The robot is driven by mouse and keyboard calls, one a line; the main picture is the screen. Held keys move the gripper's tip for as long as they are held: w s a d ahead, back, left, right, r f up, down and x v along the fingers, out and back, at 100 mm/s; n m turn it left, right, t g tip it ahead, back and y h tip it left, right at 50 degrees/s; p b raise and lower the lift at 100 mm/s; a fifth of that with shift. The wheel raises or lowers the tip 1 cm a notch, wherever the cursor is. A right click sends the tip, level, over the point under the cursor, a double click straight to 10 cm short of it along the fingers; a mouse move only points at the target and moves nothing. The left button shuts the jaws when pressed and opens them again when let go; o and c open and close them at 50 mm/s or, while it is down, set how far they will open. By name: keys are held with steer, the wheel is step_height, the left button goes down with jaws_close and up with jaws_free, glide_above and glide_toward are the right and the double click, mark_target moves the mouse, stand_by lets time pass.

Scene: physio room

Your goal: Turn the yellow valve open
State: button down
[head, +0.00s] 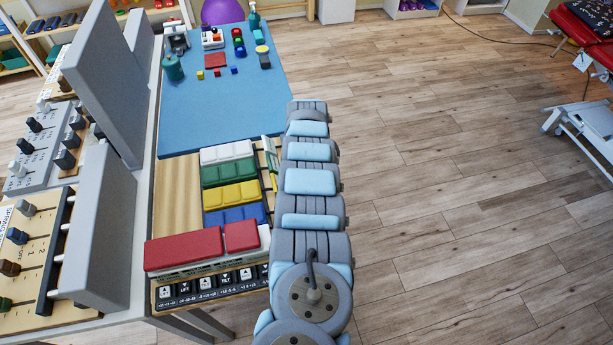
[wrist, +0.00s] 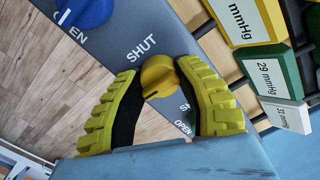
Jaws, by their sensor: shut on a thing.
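The yellow valve (wrist: 157,69) is a round knob on a grey panel (wrist: 165,22) in the wrist view. A dark line marks its lower edge. My gripper (wrist: 160,80) has its two yellow-green fingers on either side of the knob and is shut on it. The word SHUT is printed just above the knob. The word OPEN and a partly hidden label are printed below it, near the right finger. In the head view my arm hides the gripper, and I cannot make out the valve.
A blue knob (wrist: 85,12) sits further up the panel. Labelled mmHg blocks (wrist: 272,78) stand close to the right finger. The head view shows red, yellow, green and blue blocks (head: 232,195) beside my arm, grey upright panels (head: 105,230) at left and open floor at right.

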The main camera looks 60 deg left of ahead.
steer(key=shift+n, duration=0.4)
steer(key=c, duration=0.6)
jaws_free()
steer(key=shift+r, duration=0.1)
step_height(320, 180, up, 12)
steer(key=shift+f, duration=0.1)
steer(key=shift+f, duration=0.1)
stand_by(0.5)
